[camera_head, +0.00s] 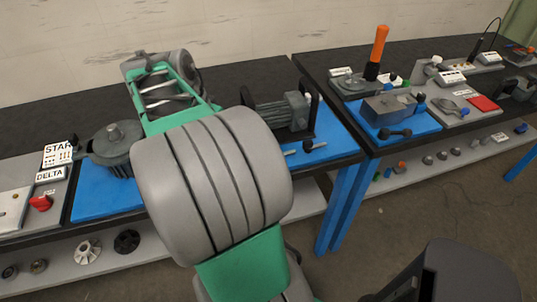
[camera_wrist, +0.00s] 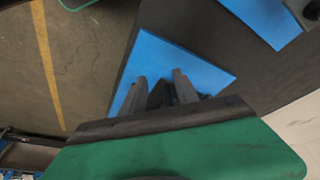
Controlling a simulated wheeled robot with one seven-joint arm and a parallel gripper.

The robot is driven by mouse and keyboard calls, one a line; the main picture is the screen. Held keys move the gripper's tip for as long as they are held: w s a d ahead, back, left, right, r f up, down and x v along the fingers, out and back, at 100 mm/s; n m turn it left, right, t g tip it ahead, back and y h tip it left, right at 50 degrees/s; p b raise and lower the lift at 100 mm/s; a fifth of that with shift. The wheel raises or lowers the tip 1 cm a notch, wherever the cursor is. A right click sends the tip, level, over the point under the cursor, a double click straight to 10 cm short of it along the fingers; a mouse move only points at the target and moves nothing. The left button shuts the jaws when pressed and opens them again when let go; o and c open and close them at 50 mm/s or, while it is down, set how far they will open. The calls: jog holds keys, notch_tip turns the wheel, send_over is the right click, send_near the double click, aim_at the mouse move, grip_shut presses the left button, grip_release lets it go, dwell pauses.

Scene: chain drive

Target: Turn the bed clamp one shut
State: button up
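I cannot pick out bed clamp one with certainty in either view. My gripper (camera_wrist: 158,74) shows in the wrist view with two grey fingers standing apart above a blue mat (camera_wrist: 205,70). Blue shows between the fingertips, and a dark shape sits lower between the fingers; I cannot tell whether it is part of the gripper. In the head view my arm covers much of the near bench, and the fingers are hidden. A dark lever with a round knob (camera_head: 310,146) lies on the near blue mat, right of my arm.
A dark ribbed motor (camera_head: 283,113) stands right of my arm, and a grey round housing (camera_head: 115,150) stands left. A second bench at right holds a grey block (camera_head: 388,109) and an upright orange handle (camera_head: 379,43).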

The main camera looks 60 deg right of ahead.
jog(key=s+d+f+m+g+b, duration=0.1)
jog(key=s+d+f+m+g, duration=0.2)
jog(key=s+d+m, duration=0.55)
jog(key=shift+n+t+y, duration=0.25)
jog(key=shift+t+y, duration=0.05)
jog(key=shift+y, duration=0.1)
jog(key=x, duration=0.7)
jog(key=shift+s+d+f+b, duration=0.15)
jog(key=shift+d+b, duration=0.15)
jog(key=shift+d, duration=0.15)
jog(key=shift+c, duration=0.3)
grip_shut()
